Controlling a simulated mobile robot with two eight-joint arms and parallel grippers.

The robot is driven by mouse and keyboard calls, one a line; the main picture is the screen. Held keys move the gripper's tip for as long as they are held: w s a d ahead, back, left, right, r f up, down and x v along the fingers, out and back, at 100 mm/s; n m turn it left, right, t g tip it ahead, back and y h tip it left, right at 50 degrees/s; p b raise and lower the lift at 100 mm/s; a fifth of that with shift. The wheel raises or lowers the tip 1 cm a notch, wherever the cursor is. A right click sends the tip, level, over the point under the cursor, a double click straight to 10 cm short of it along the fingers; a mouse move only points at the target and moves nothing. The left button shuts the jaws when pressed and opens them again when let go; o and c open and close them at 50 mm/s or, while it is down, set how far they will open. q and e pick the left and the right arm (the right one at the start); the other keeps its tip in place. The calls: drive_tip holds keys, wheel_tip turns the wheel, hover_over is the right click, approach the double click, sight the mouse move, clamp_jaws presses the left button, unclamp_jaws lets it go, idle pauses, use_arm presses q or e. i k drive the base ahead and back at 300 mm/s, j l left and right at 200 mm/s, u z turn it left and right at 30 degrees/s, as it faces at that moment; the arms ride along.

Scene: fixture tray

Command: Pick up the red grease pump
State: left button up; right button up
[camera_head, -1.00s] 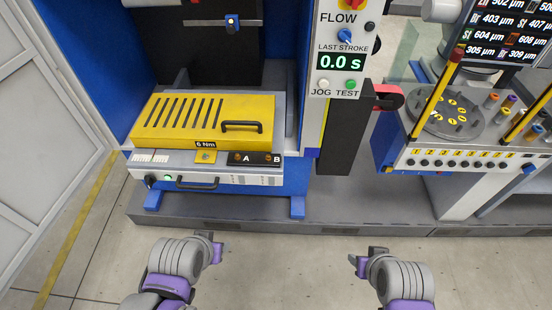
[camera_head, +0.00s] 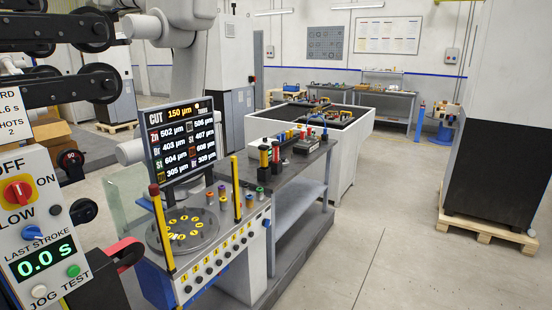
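No thing in view can be made out for sure as the red grease pump. Small upright items with red, yellow and black parts (camera_head: 264,158) stand on the grey bench (camera_head: 316,157), to the right of the numbered console; they are too small to tell apart. Neither of my grippers is in this view.
A console with a round dial plate (camera_head: 184,233) and a screen (camera_head: 180,137) stands left of the bench. A press control panel (camera_head: 37,225) is at the far left. A white bin (camera_head: 350,150) is behind the bench. A dark cabinet on a pallet (camera_head: 490,232) stands right. Open floor (camera_head: 400,250) lies between.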

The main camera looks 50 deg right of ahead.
sight(275, 147)
drive_tip(key=z, duration=1.75)
drive_tip(key=i+l+u, duration=0.1)
drive_tip(key=i+l, duration=0.15)
drive_tip(key=i, duration=0.25)
drive_tip(key=i+l+u, duration=0.15)
drive_tip(key=i+l, duration=0.15)
drive_tip(key=i, duration=0.25)
drive_tip(key=i+l+u, duration=0.1)
drive_tip(key=i+l, duration=0.25)
drive_tip(key=i, duration=0.1)
